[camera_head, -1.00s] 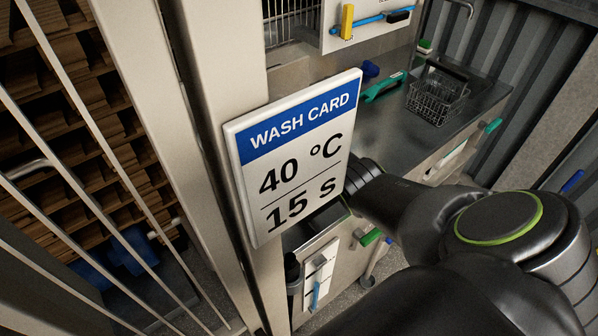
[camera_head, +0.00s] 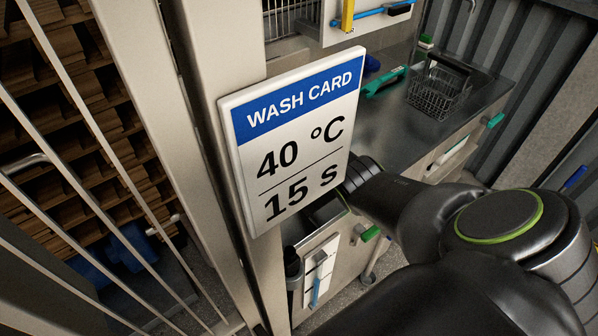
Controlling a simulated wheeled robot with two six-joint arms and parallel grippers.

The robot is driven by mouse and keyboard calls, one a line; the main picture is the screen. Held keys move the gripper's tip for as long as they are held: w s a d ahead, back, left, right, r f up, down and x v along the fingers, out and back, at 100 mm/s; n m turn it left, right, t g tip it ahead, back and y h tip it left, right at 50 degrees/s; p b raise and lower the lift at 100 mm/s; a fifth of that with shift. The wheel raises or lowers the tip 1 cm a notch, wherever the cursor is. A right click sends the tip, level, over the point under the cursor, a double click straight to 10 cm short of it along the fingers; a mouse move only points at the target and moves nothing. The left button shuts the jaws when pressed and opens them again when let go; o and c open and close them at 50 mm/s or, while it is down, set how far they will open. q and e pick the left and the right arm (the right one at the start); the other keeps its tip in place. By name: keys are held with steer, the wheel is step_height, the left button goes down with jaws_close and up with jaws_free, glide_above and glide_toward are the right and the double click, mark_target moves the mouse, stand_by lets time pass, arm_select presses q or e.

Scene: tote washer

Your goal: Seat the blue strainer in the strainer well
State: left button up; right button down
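A small dark blue object (camera_head: 372,64) shows on the steel counter just past the right edge of the wash card; I cannot tell whether it is the blue strainer. I cannot make out the strainer well. One of my arms crosses the lower right, and its far end goes behind the wash card, so its gripper is hidden. My other gripper is outside the picture.
A white wash card (camera_head: 296,140) reading "40 °C, 15 s" stands close in front and blocks part of the counter (camera_head: 400,125). A wire basket (camera_head: 438,92) and a green-handled tool (camera_head: 386,83) lie on the counter. Metal bars and a post fill the left.

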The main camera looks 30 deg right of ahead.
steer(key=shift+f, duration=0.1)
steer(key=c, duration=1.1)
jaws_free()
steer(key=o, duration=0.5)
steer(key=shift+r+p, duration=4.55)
steer(key=shift+p, duration=0.25)
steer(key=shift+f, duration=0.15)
